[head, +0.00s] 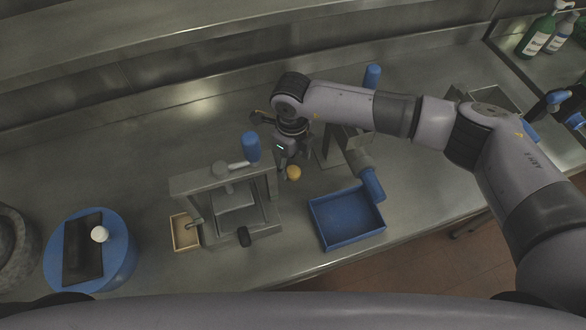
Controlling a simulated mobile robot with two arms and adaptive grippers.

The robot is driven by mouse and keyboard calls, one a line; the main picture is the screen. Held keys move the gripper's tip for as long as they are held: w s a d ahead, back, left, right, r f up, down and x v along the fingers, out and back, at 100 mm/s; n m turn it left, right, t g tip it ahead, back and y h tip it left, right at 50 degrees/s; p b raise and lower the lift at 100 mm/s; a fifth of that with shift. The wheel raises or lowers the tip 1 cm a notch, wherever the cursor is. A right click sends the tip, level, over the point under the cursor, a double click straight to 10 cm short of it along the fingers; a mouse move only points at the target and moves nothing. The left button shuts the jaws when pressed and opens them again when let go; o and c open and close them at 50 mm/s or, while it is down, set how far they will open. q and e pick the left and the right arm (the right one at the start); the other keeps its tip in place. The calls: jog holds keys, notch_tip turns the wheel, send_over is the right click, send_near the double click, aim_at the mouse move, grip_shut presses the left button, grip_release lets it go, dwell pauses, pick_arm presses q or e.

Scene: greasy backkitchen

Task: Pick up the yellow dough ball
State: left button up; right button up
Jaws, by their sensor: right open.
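I cannot tell whether a finger touches the ball. My left gripper does not show.
A metal press (224,196) with a blue-handled lever (251,147) stands left of the ball. An empty-looking blue tray (345,240) lies to the right front. A blue round container (120,262) carries a dark slab (82,250) and a white ball (99,234).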

aim_at(292, 172)
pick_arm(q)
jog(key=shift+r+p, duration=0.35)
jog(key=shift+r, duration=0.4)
pick_arm(e)
jog(key=shift+f, duration=1.65)
jog(key=shift+c, duration=0.2)
jog(key=c, duration=1.1)
jog(key=shift+r, duration=0.15)
pick_arm(q)
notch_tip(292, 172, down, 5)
jog(key=b, duration=0.5)
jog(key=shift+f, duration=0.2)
pick_arm(e)
notch_tip(292, 172, up, 20)
jog(key=shift+s+f, duration=0.1)
